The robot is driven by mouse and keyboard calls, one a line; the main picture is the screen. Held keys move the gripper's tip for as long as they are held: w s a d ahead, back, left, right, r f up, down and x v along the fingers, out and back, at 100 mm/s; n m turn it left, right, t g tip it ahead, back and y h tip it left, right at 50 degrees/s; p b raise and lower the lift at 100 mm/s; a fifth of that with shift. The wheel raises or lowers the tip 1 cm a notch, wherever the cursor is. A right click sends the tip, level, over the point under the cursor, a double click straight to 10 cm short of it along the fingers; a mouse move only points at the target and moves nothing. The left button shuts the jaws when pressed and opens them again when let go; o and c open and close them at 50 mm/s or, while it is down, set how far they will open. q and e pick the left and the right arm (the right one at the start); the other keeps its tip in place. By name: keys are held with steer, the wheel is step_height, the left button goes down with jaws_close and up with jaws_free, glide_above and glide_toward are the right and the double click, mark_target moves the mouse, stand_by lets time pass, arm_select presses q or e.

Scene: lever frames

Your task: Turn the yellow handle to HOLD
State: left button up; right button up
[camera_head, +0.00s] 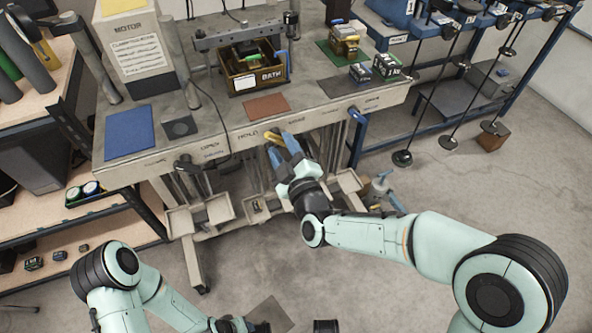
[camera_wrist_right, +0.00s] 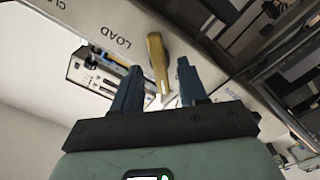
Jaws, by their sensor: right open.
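The yellow handle (camera_head: 272,137) is on the front face of the workbench (camera_head: 215,148), below the brown mat. It also shows in the right wrist view (camera_wrist_right: 157,62), pointing toward my gripper. My right gripper (camera_head: 281,147) is open, its two blue fingers on either side of the handle's free end, with gaps showing in the wrist view (camera_wrist_right: 157,80). A LOAD label (camera_wrist_right: 114,36) is printed left of the handle there.
A bin marked BATH (camera_head: 262,80) stands on the bench, with a blue mat (camera_head: 129,131) and a brown mat (camera_head: 266,106). Open trays (camera_head: 218,207) hang under the bench front. A blue rack (camera_head: 470,20) stands right.

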arm_select(q)
steer(key=shift+s+d+r, duration=0.2)
steer(key=shift+s+r, duration=0.1)
steer(key=shift+s, duration=0.1)
arm_select(e)
steer(key=v, duration=1.1)
steer(key=shift+s, duration=0.2)
